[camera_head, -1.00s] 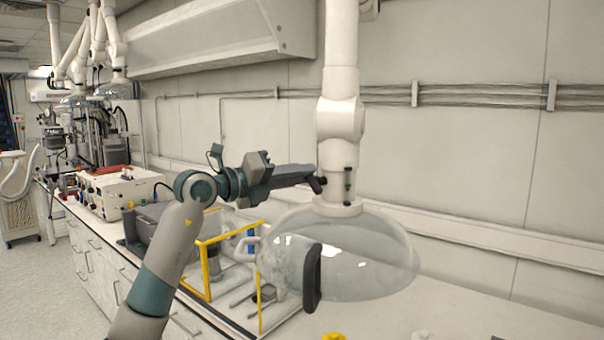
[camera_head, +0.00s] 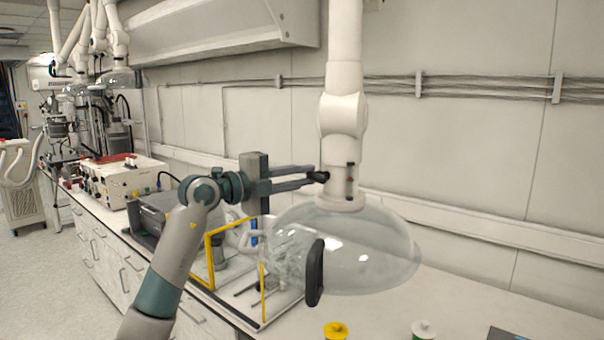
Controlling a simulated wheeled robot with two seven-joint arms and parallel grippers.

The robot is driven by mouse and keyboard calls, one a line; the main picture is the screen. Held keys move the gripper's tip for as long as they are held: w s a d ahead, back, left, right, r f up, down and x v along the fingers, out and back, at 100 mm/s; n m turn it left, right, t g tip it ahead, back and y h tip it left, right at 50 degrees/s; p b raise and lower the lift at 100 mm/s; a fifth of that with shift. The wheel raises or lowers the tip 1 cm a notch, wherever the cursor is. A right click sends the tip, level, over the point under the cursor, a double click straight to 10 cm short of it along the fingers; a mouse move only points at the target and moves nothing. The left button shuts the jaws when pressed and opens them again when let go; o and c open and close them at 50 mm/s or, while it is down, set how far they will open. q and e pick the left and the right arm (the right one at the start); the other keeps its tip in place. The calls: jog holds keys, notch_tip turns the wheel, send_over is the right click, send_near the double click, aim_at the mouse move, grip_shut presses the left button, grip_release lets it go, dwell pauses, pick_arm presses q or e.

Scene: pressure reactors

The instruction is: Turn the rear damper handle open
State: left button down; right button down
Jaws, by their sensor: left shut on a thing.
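A white extraction duct (camera_head: 341,150) comes down to a clear dome hood (camera_head: 350,250). A small dark damper handle (camera_head: 319,177) sticks out from the left side of the duct, just above the hood. My left gripper (camera_head: 317,177) reaches in from the left, with its two fingers level and their tips shut on this handle. The fingertips partly hide the handle, so its exact angle is hard to tell. A narrow dark strip with small coloured marks (camera_head: 350,181) sits on the duct's front. My right gripper is not in view.
Below stands a yellow-edged clear enclosure (camera_head: 209,262) on the white bench. A yellow-capped item (camera_head: 335,330) and a white-capped one (camera_head: 422,329) stand at the front. The wall is behind the duct.

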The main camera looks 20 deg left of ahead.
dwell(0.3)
pick_arm(q)
jog(key=c, duration=1.7)
grip_release()
jog(key=shift+f, duration=0.1)
jog(key=shift+s+a+b, duration=0.3)
jog(key=shift+s+a, duration=0.05)
jog(key=shift+s, duration=0.05)
jog(key=b+v, duration=0.6)
jog(key=v, duration=1)
jog(key=shift+s+b, duration=0.25)
jog(key=shift+b, duration=0.05)
